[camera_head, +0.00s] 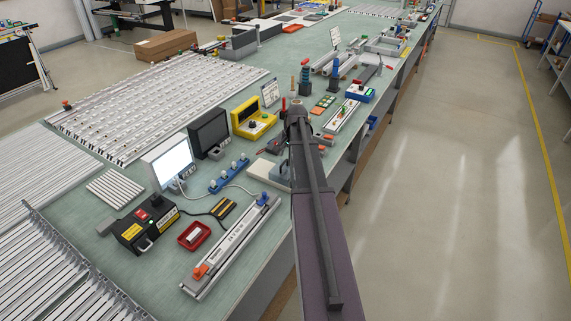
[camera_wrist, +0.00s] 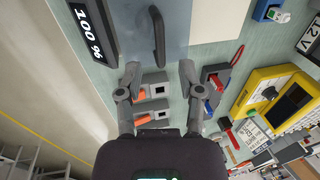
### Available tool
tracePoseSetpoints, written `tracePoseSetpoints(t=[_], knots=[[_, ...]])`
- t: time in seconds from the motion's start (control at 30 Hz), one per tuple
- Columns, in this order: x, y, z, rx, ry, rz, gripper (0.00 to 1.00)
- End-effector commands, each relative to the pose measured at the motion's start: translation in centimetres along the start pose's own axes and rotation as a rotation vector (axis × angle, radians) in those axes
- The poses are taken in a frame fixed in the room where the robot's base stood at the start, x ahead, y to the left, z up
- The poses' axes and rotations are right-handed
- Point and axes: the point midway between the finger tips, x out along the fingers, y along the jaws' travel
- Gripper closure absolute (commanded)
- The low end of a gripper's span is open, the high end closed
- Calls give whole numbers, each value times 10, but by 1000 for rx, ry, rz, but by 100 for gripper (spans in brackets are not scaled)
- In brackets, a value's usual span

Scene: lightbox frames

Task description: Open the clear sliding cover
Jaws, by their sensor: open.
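In the wrist view a bluish, see-through panel, seemingly the clear sliding cover (camera_wrist: 128,40), lies at the top, with a dark grey bar handle (camera_wrist: 157,38) on it. A white surface shows beside the cover. My gripper (camera_wrist: 158,74) is open and empty, its fingers spread just below the handle in the picture, with no visible contact. In the head view the cover (camera_head: 279,176) appears on a low pale box (camera_head: 260,170) at the bench's right edge, partly behind my arm. My gripper's fingertips cannot be made out there.
Grey blocks with orange levers (camera_wrist: 158,88) sit beneath and between my fingers. A yellow case (camera_wrist: 280,98) and a red-handled clamp-like tool (camera_wrist: 220,82) stand right. The floor (camera_head: 450,190) beside the bench is clear.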

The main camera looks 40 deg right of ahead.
Motion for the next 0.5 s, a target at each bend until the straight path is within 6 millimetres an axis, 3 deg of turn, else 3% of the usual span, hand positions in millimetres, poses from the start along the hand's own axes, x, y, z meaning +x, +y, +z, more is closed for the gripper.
tracePoseSetpoints(t=[0.2,0.5], knots=[[18,0,0,0,0,0,52],[23,0,0,1,0,0,52]])
